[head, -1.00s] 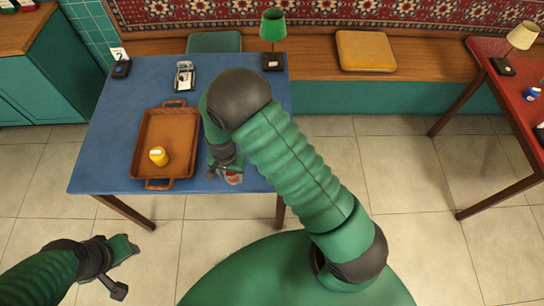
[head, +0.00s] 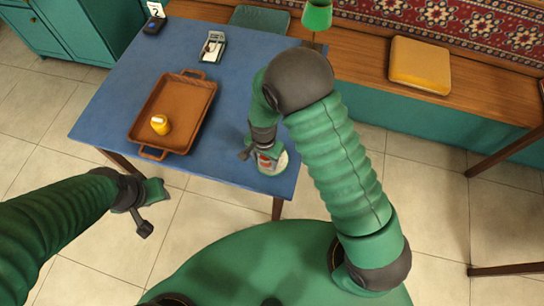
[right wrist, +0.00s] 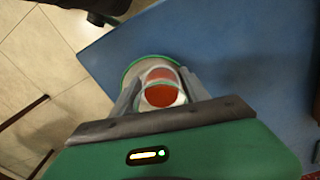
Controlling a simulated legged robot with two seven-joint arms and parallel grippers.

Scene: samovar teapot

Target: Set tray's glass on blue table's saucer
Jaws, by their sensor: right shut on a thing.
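A clear glass of red-brown tea (head: 264,161) is between the fingers of my right gripper (head: 266,157), which is shut on it. The glass also shows in the right wrist view (right wrist: 161,95). The pale, green-rimmed saucer (head: 281,165) lies near the right front corner of the blue table (head: 225,160). In the right wrist view the saucer's rim (right wrist: 133,68) shows around the glass, which appears over it. I cannot tell whether the glass touches the saucer. The brown tray (head: 140,131) is on the table's left. My left gripper (head: 155,205) is empty, off the table's front; its jaw opening is unclear.
A green lamp (head: 317,14) stands at the back right. A bench with a yellow cushion (head: 420,65) is behind.

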